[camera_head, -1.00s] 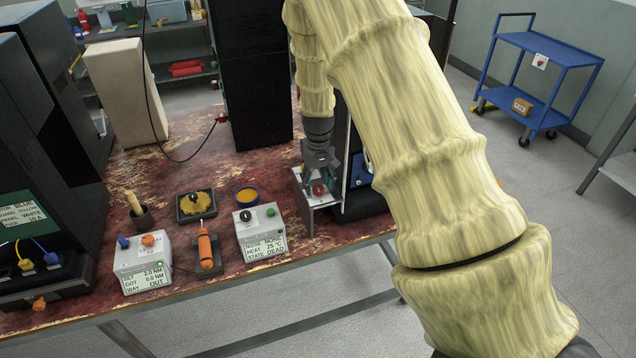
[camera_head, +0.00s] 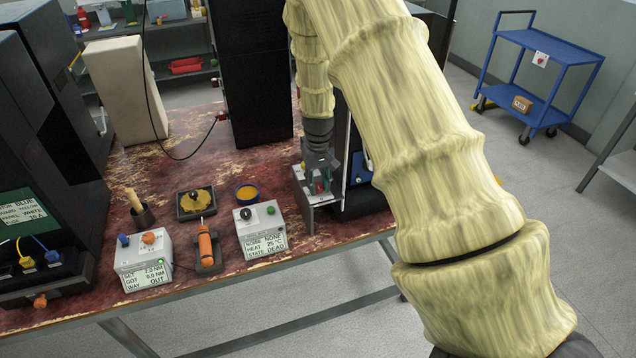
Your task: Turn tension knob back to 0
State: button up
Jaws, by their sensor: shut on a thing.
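My gripper (camera_head: 321,185) is at the grey metal bracket (camera_head: 324,200) near the table's right front edge, beside a tall dark machine (camera_head: 362,205). It points down and is shut on the tension knob, a red knob on this bracket. The fingers now mostly cover the knob, so its pointer and any scale marks cannot be read. My arm's yellowish sleeve hides part of the machine behind.
A black cabinet (camera_head: 250,90) rises behind. A blue cart (camera_head: 545,75) stands far right.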

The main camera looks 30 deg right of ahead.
aim_at(318, 185)
jog(key=shift+n, duration=0.7)
jog(key=o, duration=1)
jog(key=shift+c, duration=0.2)
jog(key=shift+w+d+r, duration=0.1)
jog(key=shift+w+r, duration=0.1)
jog(key=shift+r, duration=0.2)
jog(key=shift+o, duration=0.3)
notch_tip(318, 185, up, 11)
jog(key=shift+s, duration=0.2)
jog(key=shift+r, duration=0.1)
